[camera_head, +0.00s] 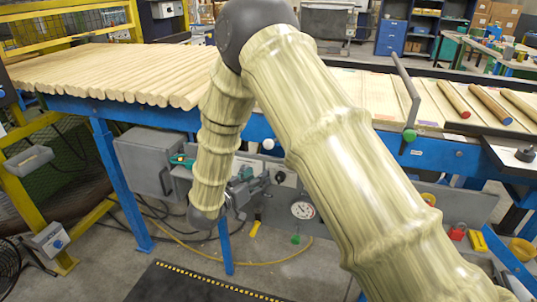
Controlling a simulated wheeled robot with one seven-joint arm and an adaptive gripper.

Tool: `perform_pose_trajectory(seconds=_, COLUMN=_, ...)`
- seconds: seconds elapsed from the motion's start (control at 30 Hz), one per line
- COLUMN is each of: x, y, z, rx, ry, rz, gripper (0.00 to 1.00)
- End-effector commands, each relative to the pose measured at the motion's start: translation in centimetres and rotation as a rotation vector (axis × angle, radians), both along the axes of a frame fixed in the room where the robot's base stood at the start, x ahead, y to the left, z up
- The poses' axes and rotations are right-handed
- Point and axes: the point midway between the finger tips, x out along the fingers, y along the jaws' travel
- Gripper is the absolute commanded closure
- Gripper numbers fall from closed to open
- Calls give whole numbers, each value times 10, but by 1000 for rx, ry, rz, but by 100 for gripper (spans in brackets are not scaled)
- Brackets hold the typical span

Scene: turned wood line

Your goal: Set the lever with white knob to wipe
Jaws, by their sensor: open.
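A small white knob (268,143) shows on the blue rail, just left of my thick upper arm link. My gripper (259,183) is small and partly lost among the grey parts in front of the panel. It is open, below the white knob and close to the left of the lower pale part. Contact cannot be made out. My arm hides part of the panel.
A dial gauge (302,209), a green knob (295,239) and a yellow handle (254,228) are close to the gripper. A grey box (147,160) hangs at left. Wooden rods (130,70) lie above; a dark mat (190,284) covers the floor.

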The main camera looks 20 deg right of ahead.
Motion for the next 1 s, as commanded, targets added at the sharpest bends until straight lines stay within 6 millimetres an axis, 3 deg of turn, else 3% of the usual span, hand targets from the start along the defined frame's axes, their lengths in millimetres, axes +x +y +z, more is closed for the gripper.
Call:
perform_pose_trajectory(seconds=0.1, x=3, y=22, z=47, rx=-42, ry=-74, rz=-148, gripper=49)
perform_pose_trajectory(seconds=0.2, x=-4, y=37, z=79, rx=-59, ry=-99, rz=-256, gripper=49)
perform_pose_trajectory(seconds=0.33, x=-14, y=52, z=104, rx=-66, ry=-106, rz=-351, gripper=49)
perform_pose_trajectory(seconds=0.57, x=-19, y=54, z=118, rx=-69, ry=-103, rz=-404, gripper=49)
perform_pose_trajectory(seconds=1.0, x=-3, y=-9, z=118, rx=-68, ry=-103, rz=-402, gripper=49)
